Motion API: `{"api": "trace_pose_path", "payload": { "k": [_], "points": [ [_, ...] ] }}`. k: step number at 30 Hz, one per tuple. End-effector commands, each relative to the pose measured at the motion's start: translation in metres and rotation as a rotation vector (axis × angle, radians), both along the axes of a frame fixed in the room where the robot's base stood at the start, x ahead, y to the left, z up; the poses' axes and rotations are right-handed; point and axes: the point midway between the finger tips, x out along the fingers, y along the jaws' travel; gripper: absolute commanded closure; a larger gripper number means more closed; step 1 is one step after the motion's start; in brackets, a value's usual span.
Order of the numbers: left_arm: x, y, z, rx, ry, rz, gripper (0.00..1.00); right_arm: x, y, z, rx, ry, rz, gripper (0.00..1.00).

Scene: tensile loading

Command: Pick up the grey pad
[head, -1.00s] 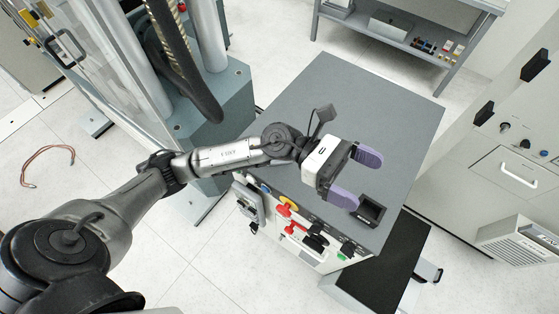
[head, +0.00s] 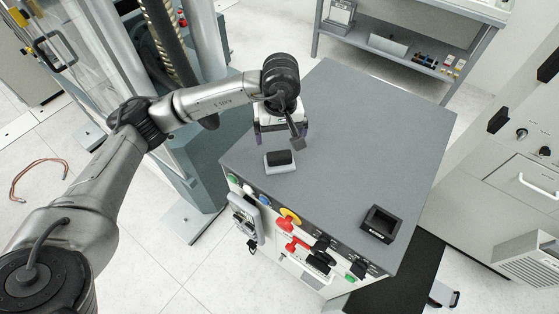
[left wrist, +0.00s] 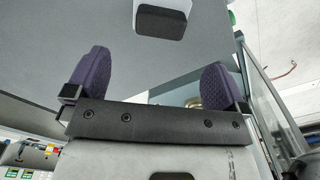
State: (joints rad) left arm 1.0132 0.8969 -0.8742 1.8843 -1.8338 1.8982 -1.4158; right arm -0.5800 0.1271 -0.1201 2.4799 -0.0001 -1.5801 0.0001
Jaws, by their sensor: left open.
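A small pad with a dark top and a light grey base (head: 280,159) lies on the grey top of the cabinet (head: 340,150), near its left edge. My left gripper (head: 281,138) is just behind and above it, partly hidden by its own wrist. In the left wrist view the gripper's two purple fingers (left wrist: 157,78) are wide apart with nothing between them. The pad's dark top (left wrist: 162,22) shows beyond the fingertips at the upper edge, apart from them. My right gripper is not in view.
A small black open box (head: 381,224) sits near the cabinet's front right corner. Knobs and red and yellow switches (head: 290,219) line the front edge. A testing frame with columns (head: 205,50) stands at left. The right and back of the cabinet top are clear.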

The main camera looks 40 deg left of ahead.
Motion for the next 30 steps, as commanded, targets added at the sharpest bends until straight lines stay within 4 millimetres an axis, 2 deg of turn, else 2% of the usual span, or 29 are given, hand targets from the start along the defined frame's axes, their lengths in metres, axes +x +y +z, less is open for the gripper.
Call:
{"api": "trace_pose_path", "payload": {
  "k": [3, 7, 17, 24, 30],
  "points": [
    [-0.001, 0.000, -0.021, -0.002, 0.004, 0.001, 0.00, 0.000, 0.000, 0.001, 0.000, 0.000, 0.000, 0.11],
    [0.000, 0.000, -0.040, -0.003, 0.002, 0.002, 0.00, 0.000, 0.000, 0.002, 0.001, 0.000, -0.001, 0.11],
    [0.000, 0.000, -0.059, -0.005, 0.002, 0.001, 0.00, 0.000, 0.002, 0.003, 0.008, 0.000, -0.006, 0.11],
    [-0.001, 0.003, -0.089, -0.004, 0.003, 0.001, 0.00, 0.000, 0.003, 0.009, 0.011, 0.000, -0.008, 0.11],
    [0.000, 0.002, -0.105, -0.004, 0.001, 0.001, 0.00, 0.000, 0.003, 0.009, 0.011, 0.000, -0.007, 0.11]
  ]
}}
